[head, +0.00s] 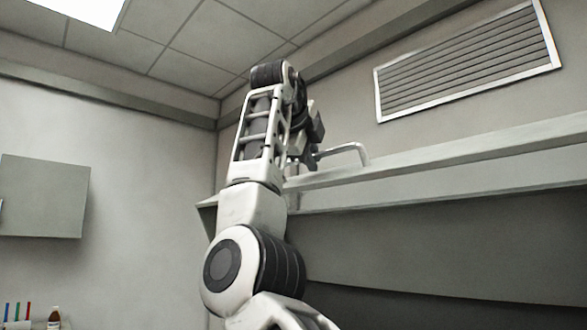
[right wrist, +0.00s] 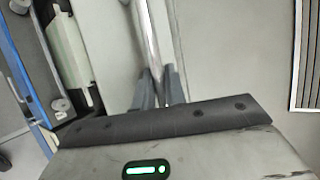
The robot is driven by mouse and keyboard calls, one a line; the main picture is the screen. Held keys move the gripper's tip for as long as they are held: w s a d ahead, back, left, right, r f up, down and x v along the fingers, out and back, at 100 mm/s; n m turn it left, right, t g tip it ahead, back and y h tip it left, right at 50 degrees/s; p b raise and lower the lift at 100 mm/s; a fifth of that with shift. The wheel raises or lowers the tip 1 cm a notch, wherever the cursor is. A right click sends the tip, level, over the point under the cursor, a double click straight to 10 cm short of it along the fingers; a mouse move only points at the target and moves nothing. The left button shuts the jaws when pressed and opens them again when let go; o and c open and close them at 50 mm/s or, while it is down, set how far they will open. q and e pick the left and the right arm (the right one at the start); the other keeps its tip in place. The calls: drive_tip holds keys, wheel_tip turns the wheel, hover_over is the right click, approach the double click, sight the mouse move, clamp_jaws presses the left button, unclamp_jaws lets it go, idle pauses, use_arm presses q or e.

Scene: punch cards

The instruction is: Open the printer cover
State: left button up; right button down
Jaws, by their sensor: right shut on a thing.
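The printer cover (head: 450,160) appears as a long grey edge high at the right of the head view. A grey panel face and a darker area show below it. A bent metal handle (head: 351,149) stands on the cover's upper edge near its left end. My right arm reaches up from below, and my right gripper (head: 313,156) is at the handle, partly hidden by its own wrist. In the right wrist view, my right gripper (right wrist: 160,88) is shut on the handle's metal bar (right wrist: 149,35). My left gripper is not in view.
A louvred vent (head: 468,62) is on the wall above the cover. A grey wall panel (head: 43,196) hangs at the left. A small brown bottle (head: 54,317) and several coloured tubes stand at the bottom left. The space left of my arm is clear.

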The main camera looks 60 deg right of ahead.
drive_tip(key=shift+s+d+r, duration=0.1)
drive_tip(key=shift+d+r, duration=0.05)
drive_tip(key=shift+d, duration=0.1)
drive_tip(key=c, duration=1.5)
unclamp_jaws()
drive_tip(key=shift+o, duration=0.2)
drive_tip(key=v, duration=1.6)
drive_tip(key=shift+r, duration=0.15)
